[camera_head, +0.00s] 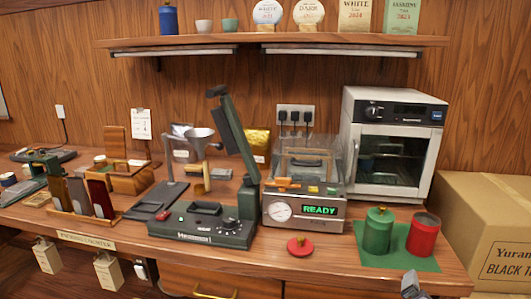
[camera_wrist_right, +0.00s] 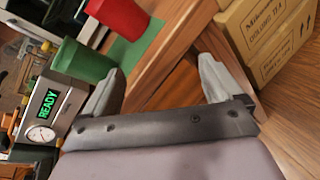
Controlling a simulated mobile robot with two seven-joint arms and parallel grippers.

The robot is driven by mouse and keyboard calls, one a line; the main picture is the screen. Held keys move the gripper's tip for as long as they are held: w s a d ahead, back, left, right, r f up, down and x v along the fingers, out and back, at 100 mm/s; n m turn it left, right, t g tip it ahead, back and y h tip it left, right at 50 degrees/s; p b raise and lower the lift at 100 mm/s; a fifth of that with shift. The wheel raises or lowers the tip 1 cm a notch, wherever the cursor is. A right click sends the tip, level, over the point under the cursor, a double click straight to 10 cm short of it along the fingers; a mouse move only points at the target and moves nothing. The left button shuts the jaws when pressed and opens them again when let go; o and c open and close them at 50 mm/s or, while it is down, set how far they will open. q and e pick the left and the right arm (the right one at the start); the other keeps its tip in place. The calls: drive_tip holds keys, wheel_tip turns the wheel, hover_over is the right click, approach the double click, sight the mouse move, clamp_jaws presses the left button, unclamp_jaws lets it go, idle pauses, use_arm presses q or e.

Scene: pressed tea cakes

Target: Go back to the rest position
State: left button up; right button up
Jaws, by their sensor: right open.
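My right gripper (camera_wrist_right: 160,70) is open in the right wrist view, with nothing between its two grey fingers. Behind the gap are the counter's front edge and brown wood below it. In the head view only a small grey tip of the right gripper (camera_head: 412,285) shows at the bottom right, in front of the counter edge. It is apart from the green canister (camera_head: 378,232) and the red canister (camera_head: 423,236) on the green mat (camera_head: 366,256). My left gripper is in neither view.
The wooden counter (camera_head: 335,264) carries a dark green press (camera_head: 205,225) with its arm raised, a machine reading READY (camera_head: 320,210), a red lid (camera_head: 300,247) and a white oven (camera_head: 392,140). Cardboard boxes (camera_head: 490,225) stand at the right. A shelf (camera_head: 270,41) hangs above.

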drive_tip(key=s+a+f+m+g+y, duration=0.4)
drive_tip(key=s+a+f+m, duration=0.15)
drive_tip(key=s+m, duration=0.5)
drive_tip(key=s+a+f+m+g+y, duration=0.45)
drive_tip(key=s+f+m, duration=0.25)
drive_tip(key=s+m, duration=0.4)
drive_tip(key=w+a+f+t+y+p, duration=0.1)
drive_tip(key=w+a+f+t+p, duration=0.1)
drive_tip(key=w+f+t+p, duration=0.1)
wheel_tip(320, 180, down, 2)
drive_tip(key=w+n+t, duration=0.1)
drive_tip(key=t, duration=0.2)
drive_tip(key=shift+w+a+f+p, duration=0.15)
drive_tip(key=shift+w+a+p, duration=0.1)
drive_tip(key=shift+w+p, duration=0.05)
